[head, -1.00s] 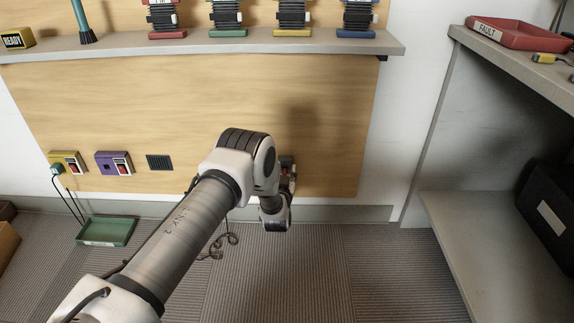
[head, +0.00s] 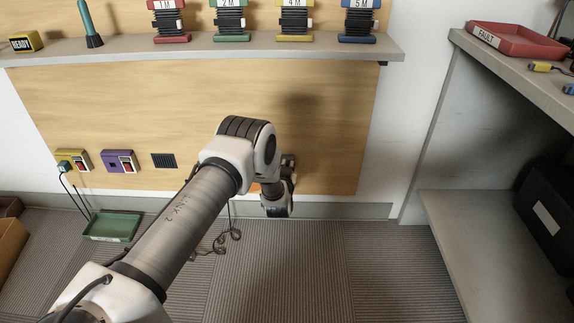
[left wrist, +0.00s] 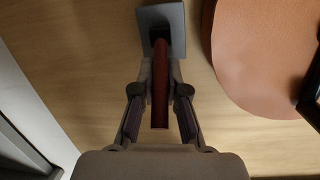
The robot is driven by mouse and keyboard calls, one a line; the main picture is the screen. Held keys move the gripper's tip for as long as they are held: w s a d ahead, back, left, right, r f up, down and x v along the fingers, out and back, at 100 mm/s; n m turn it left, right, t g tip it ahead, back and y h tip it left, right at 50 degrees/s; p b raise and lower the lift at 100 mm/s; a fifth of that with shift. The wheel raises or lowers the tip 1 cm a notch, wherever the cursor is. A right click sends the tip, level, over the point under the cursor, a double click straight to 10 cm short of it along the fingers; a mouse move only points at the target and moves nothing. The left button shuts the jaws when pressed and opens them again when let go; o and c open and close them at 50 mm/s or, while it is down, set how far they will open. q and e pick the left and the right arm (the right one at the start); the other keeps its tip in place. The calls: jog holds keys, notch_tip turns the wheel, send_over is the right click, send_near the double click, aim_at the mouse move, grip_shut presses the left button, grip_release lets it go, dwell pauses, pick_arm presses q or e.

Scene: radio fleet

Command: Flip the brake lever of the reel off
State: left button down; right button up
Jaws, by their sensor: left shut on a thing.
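The brake lever (left wrist: 160,98) is a dark red bar in the left wrist view. It comes out of a grey square mount (left wrist: 177,32) on the wooden panel. My left gripper (left wrist: 161,76) is shut on the lever, one finger on each side of it. The orange disc of the reel (left wrist: 262,60) is to the right of the lever, apart from the fingers. In the head view only a small orange bit of the reel (head: 254,187) shows behind my left arm, which hides the lever. My right gripper is not in view.
A shelf (head: 300,47) with several cable spools runs above the panel. Yellow (head: 72,160) and purple (head: 119,161) switch boxes and a dark vent (head: 163,160) are at left. A green tray (head: 111,227) lies on the floor. A grey rack (head: 480,215) stands at right.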

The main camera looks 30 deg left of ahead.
pick_arm(q)
jog(key=c, duration=1.2)
grip_release()
jog(key=v, duration=1.2)
jog(key=shift+s+f, duration=0.1)
